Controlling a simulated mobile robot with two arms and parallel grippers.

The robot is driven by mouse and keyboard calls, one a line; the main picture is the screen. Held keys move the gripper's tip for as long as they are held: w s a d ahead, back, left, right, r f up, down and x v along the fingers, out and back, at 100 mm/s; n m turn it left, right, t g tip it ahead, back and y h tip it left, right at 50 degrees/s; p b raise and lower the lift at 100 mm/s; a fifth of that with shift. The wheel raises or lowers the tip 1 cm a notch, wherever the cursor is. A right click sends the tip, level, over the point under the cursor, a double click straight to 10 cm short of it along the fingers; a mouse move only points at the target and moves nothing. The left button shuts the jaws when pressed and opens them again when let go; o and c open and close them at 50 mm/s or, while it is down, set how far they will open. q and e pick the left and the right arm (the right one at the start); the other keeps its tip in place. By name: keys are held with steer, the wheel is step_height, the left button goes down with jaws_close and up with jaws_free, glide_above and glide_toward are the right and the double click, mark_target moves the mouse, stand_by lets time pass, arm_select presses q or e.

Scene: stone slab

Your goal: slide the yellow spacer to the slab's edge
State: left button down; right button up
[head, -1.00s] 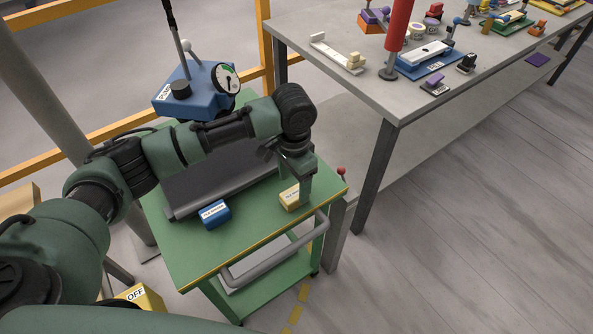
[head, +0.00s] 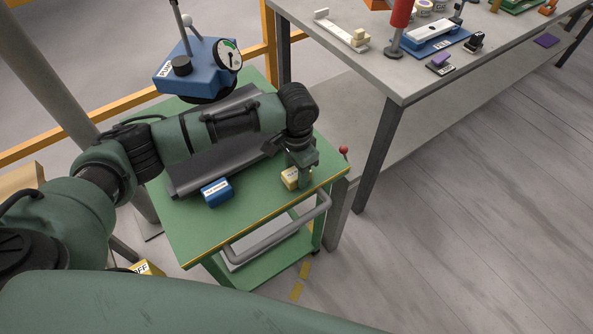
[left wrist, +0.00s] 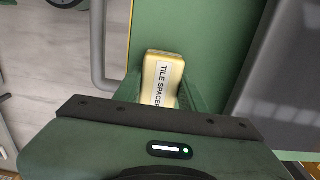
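The yellow spacer (head: 289,179) lies on the green cart top, right of the dark grey slab (head: 188,183) and apart from it. In the left wrist view the spacer (left wrist: 162,72) shows its "TILE SPACER" label, and the slab (left wrist: 290,95) is at the right. My left gripper (head: 302,184) is down at the spacer and partly hides it in the head view. In the left wrist view its green fingers flank the spacer's near end; whether they press on it is unclear. My right gripper is not in view.
A blue labelled block (head: 216,192) lies on the cart left of the spacer. A cluttered grey workbench (head: 405,82) stands to the right.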

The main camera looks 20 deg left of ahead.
mark_target(281, 161)
arm_select(q)
steer(key=shift+w+a, duration=0.8)
steer(key=shift+a, duration=0.2)
steer(key=shift+w+a+r, duration=0.1)
steer(key=shift+w+a, duration=0.6)
steer(key=shift+a, duration=0.2)
steer(key=shift+w+a, duration=0.7)
steer(key=shift+a, duration=0.2)
steer(key=c, duration=0.7)
jaws_free()
steer(key=shift+a, duration=0.1)
steer(key=shift+c, duration=0.2)
steer(key=shift+a, duration=0.1)
